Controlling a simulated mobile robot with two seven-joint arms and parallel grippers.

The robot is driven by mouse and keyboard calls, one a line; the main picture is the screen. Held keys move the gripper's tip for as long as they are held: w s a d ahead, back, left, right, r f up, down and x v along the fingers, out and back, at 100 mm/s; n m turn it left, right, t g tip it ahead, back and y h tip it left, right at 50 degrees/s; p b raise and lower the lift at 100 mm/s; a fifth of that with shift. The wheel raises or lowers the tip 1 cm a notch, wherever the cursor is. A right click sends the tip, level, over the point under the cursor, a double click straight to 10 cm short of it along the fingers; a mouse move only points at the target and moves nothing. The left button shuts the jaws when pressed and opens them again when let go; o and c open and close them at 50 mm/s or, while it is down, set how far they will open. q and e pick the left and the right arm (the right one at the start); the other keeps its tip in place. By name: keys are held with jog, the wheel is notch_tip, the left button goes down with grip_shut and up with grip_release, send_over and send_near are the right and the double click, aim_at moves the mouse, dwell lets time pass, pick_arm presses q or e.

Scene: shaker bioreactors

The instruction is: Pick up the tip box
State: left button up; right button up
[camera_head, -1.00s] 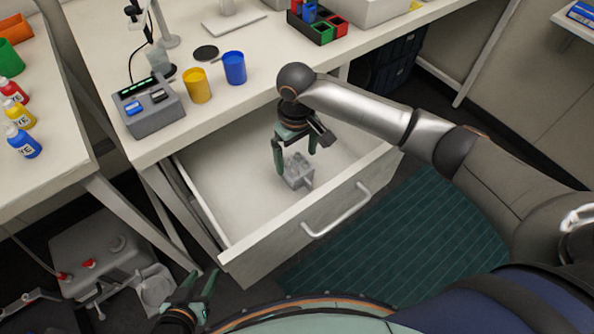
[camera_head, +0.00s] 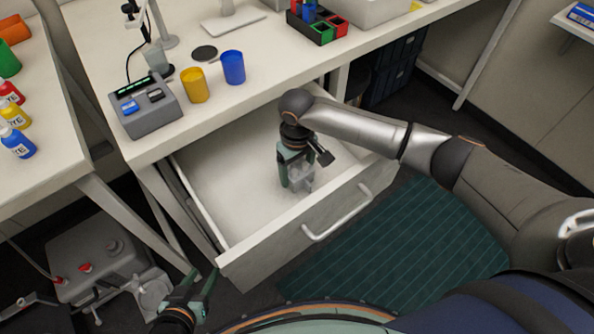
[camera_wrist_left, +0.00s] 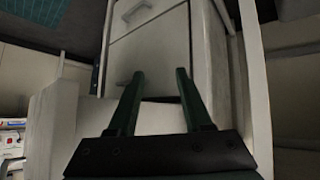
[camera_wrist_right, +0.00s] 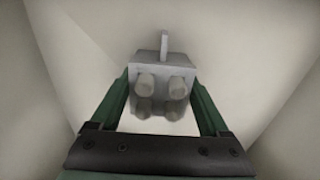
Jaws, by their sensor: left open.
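The tip box (camera_wrist_right: 162,78) is a small grey block with several round pegs or tubes and a thin tab, inside the open drawer. In the head view the tip box (camera_head: 304,179) is partly hidden by my right gripper (camera_head: 296,187), which reaches down into the drawer. In the right wrist view, the fingers of my right gripper (camera_wrist_right: 162,90) stand on both sides of the box, very close to its sides. I cannot tell whether they press on it. My left gripper (camera_head: 199,290) is open and empty, low in front of the drawer; it also shows in the left wrist view (camera_wrist_left: 160,75).
The drawer (camera_head: 225,180) has raised walls and a front with a handle (camera_head: 337,216). The bench above holds a grey device (camera_head: 145,108), a yellow cup (camera_head: 194,86) and a blue cup (camera_head: 233,68). The drawer floor left of the box is clear.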

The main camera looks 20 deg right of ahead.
jog(key=c, duration=0.8)
